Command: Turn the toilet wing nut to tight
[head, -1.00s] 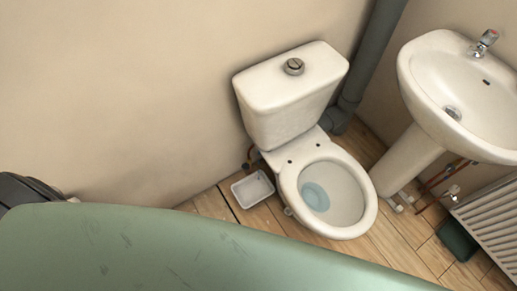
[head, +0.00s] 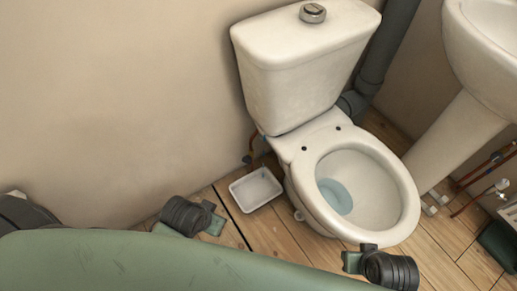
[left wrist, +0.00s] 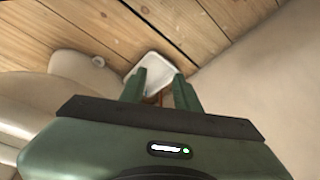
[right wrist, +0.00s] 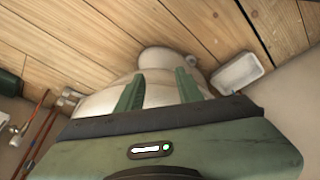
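The white toilet (head: 355,160) stands against the wall with its cistern (head: 300,75) behind the bowl. I cannot make out a wing nut; the underside of the cistern is hidden.
A white tray (head: 235,197) lies on the wooden floor left of the bowl. A basin pedestal (head: 455,135) stands at right, with pipes beside it. A grey waste pipe (head: 385,60) runs behind the cistern. A round button (head: 312,13) tops the cistern.

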